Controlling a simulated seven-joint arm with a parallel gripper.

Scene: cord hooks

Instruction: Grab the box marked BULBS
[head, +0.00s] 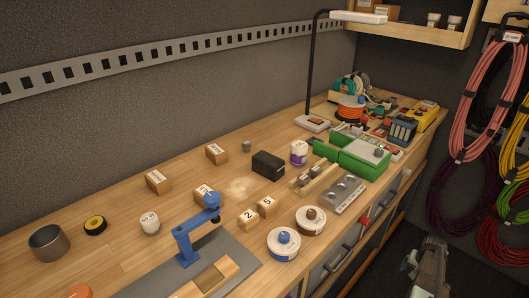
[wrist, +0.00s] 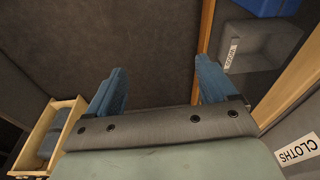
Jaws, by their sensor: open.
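My gripper (wrist: 158,82) is open and empty in the wrist view, its two blue fingers spread over a dark surface. No label that I can read as BULBS shows in either view. In the head view, small wooden boxes with white labels stand on the bench: one at the left (head: 158,181), one further back (head: 216,153) and one behind the blue clamp (head: 203,193). Their print is too small to read surely. My gripper is apart from all of them.
A blue clamp (head: 190,243), black box (head: 268,165), green case (head: 364,158) and lamp (head: 312,123) stand on the bench. Cords (head: 490,100) hang at right. The wrist view shows a grey bin (wrist: 262,45), a CLOTHS label (wrist: 296,150) and a wooden tray (wrist: 37,135).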

